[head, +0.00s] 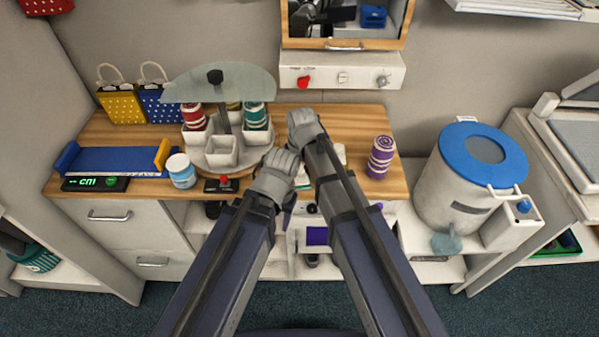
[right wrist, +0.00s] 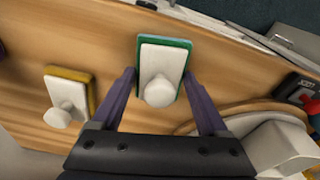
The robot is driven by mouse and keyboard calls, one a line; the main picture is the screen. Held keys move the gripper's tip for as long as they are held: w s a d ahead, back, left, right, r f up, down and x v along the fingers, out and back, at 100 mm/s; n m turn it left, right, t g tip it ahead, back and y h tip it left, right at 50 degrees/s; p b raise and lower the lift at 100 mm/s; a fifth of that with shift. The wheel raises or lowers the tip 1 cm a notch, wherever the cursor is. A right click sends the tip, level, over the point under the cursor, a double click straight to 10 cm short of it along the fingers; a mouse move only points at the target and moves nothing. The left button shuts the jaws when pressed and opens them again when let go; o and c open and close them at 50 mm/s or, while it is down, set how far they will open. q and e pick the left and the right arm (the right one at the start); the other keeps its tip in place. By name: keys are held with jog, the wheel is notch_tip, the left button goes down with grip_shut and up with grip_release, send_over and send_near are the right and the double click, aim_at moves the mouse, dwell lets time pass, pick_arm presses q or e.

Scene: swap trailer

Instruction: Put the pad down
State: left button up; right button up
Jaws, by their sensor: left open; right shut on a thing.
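In the right wrist view, the green-edged pad (right wrist: 181,58) with a white top and white knob sits between the purple fingers of my right gripper (right wrist: 159,79). The gripper is shut on it, low over the wooden worktop. Whether the pad touches the wood, I cannot tell. In the head view, the pad's green and white edge (head: 304,184) shows beside my arms, partly hidden. My left gripper (head: 289,203) is open near the worktop's front edge, its fingers mostly hidden. A second pad, yellow-edged (right wrist: 85,77) with a white knob, lies on the wood apart from my right gripper.
The turntable (head: 222,155) with cups and spools stands left of my grippers. A red-button box (head: 222,185) and a blue-labelled jar (head: 181,171) are at the front left. A purple-striped spool (head: 381,157) stands at the right. Bare wood (head: 355,125) lies behind it.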

aim_at(301, 167)
jog(key=o, duration=1.1)
jog(key=shift+f, duration=0.2)
jog(key=r+p, duration=0.8)
jog(key=shift+s+d, duration=0.3)
